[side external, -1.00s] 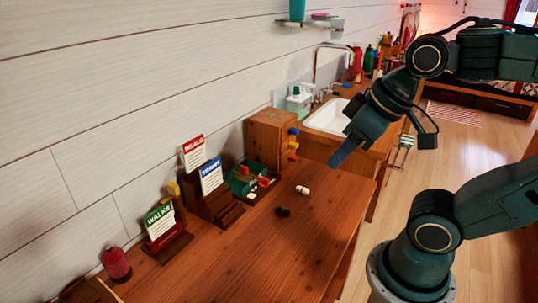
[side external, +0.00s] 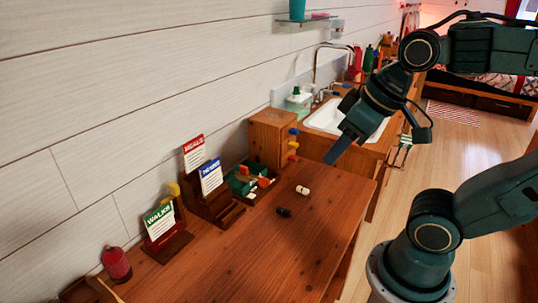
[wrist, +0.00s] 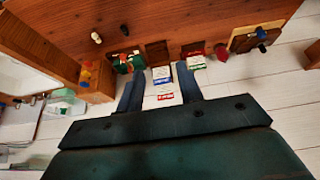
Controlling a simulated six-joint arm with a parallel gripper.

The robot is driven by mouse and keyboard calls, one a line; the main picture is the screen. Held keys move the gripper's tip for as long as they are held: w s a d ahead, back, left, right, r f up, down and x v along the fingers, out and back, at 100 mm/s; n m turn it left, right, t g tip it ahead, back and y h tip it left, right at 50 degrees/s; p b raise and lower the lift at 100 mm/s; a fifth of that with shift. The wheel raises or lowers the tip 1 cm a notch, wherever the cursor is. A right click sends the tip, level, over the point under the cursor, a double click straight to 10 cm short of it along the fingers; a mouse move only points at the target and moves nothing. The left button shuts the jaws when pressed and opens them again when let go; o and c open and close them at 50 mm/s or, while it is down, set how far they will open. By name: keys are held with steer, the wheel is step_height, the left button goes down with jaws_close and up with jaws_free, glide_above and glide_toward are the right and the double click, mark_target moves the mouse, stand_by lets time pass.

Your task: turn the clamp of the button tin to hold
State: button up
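I cannot pick out a button tin or its clamp with certainty. A dark red cylinder with a small top (side external: 116,264) stands at the near left of the wooden table in the side view; it may be a tin. In the wrist view a red object (wrist: 221,52) stands right of the card holders, beside a wooden board with dark and blue knobs (wrist: 260,38). My gripper (side external: 337,150) hangs in the air over the far right part of the table, well away from these. In the wrist view its two fingers (wrist: 159,88) are apart with nothing held between them.
Card holders with a red card (side external: 194,152), blue card (side external: 211,177) and green card (side external: 158,220) line the wall. A tray of green and red pieces (side external: 250,182) and a wooden box with coloured knobs (side external: 270,138) stand behind. White (side external: 303,190) and black (side external: 284,212) pieces lie loose. The table front is clear.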

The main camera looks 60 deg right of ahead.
steer(key=w+d+r+g, duration=0.2)
steer(key=w+d, duration=0.2)
steer(key=w, duration=0.7)
steer(key=g, duration=0.3)
glide_above(264, 178)
step_height(264, 178, down, 19)
steer(key=shift+w+d+f, duration=0.1)
steer(key=shift+w+f, duration=0.05)
steer(key=shift+f, duration=0.35)
steer(key=shift+f, duration=0.15)
step_height(264, 178, down, 14)
steer(key=shift+r, duration=0.25)
jaws_close()
